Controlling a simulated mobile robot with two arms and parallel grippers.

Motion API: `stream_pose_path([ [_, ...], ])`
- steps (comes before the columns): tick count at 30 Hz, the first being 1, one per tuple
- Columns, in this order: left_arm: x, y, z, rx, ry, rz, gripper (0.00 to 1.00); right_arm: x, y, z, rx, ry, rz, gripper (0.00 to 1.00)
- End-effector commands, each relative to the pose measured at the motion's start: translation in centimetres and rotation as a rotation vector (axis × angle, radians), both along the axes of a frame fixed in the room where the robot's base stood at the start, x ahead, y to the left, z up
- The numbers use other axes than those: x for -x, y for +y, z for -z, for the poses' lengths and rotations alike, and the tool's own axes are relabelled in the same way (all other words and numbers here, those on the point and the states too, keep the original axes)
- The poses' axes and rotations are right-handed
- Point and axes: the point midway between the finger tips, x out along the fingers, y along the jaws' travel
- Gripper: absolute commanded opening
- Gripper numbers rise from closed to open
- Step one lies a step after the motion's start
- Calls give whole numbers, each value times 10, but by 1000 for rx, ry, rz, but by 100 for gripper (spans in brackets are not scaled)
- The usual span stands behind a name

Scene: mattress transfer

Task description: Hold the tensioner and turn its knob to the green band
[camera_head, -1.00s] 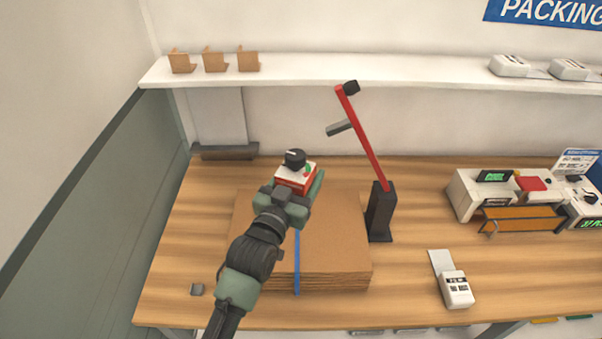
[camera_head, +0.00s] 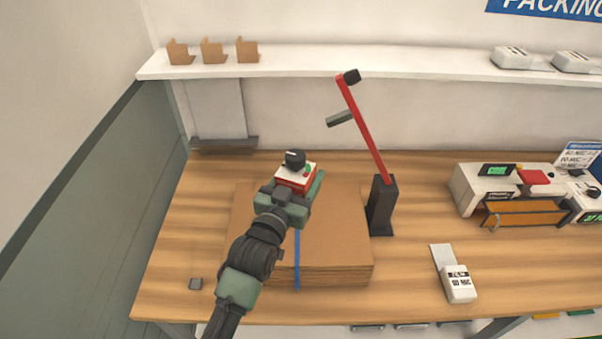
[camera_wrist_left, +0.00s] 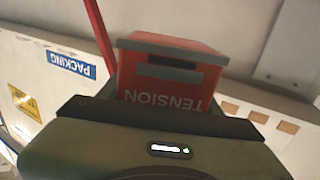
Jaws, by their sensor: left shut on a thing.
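The tensioner (camera_head: 295,181) is a small red and white box with a black knob (camera_head: 294,158) on top and a bit of green beside the knob. It sits over the cardboard stack, at the end of my left arm. My left gripper (camera_head: 298,196) is shut on the tensioner. In the left wrist view the tensioner's red side (camera_wrist_left: 170,95) shows the word TENSION upside down between the fingers. The knob does not show clearly there, and the band it points to is too small to tell. My right gripper is not in view.
The cardboard stack (camera_head: 335,235) with a blue strap (camera_head: 297,262) lies on the wooden table (camera_head: 420,265). A black stand with a red lever (camera_head: 366,135) rises just right of the tensioner. A white label device (camera_head: 459,284) and a grey-white machine (camera_head: 480,185) stand farther right.

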Motion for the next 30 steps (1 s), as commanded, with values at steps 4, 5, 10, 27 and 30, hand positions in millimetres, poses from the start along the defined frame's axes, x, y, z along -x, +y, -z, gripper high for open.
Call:
stream_pose_path([
  [4, 0, 0, 2, 3, -6, 0, 0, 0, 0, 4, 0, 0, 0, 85],
  [5, 0, 0, 3, 3, -6, 0, 0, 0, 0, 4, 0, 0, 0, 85],
  [10, 0, 0, 7, 3, -6, 0, 0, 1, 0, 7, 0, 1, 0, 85],
  [27, 0, 0, 22, 3, -7, 0, 0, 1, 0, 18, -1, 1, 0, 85],
  [30, 0, 0, 25, 3, -7, 0, 0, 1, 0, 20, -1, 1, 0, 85],
])
